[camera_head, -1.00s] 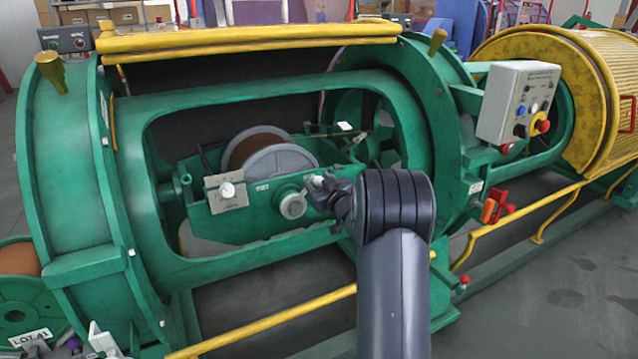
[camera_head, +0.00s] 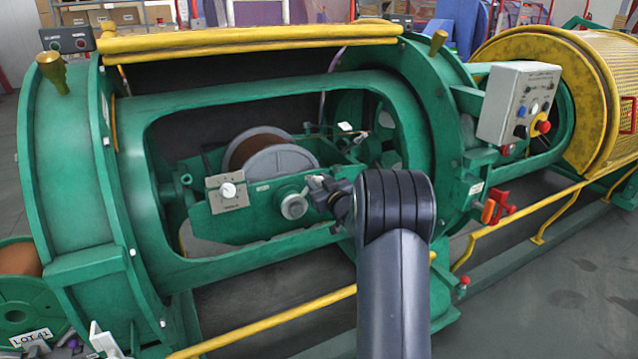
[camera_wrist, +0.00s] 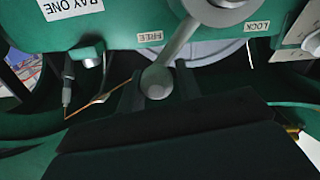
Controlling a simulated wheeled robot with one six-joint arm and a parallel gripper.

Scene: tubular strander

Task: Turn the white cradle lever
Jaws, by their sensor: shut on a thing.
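The white cradle lever (camera_wrist: 182,45) shows in the wrist view as a pale grey bar running from a round hub at the top edge down to a ball end. Its bar passes just right of the FREE label (camera_wrist: 150,36); the LOCK label (camera_wrist: 257,26) is farther right. My gripper (camera_wrist: 158,86) has a finger on each side of the ball and is shut on it. In the head view, my gripper (camera_head: 322,192) is at the right of the lever's pale hub (camera_head: 293,206) on the green cradle (camera_head: 262,196); the ball is hidden there.
A grey-flanged bobbin (camera_head: 284,164) sits in the cradle behind the lever. A small plate with a white knob (camera_head: 228,190) is to the left. The green tube frame (camera_head: 250,258) surrounds the opening. A yellow rail (camera_head: 270,318) runs low in front.

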